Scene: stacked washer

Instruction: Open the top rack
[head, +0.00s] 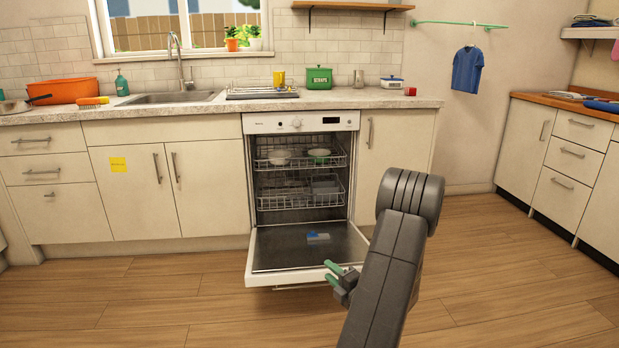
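The dishwasher stands under the counter in the middle of the head view, its door (283,248) folded down and open. The top rack (275,168) is a wire basket inside the upper part of the tub, holding bowls. The lower rack (275,200) sits beneath it, also inside the tub. My gripper (331,271) has green fingers that show apart, with a gap between them and nothing seen in it. It is in front of the right side of the lowered door, lower than the top rack. My arm hides part of the floor and cabinet.
A blue and white item (318,238) lies on the open door. White cabinets (135,185) flank the dishwasher on the left, and a narrow one (388,145) is on its right. Wooden floor (150,300) is clear in front. A drawer unit (565,165) stands at the far right.

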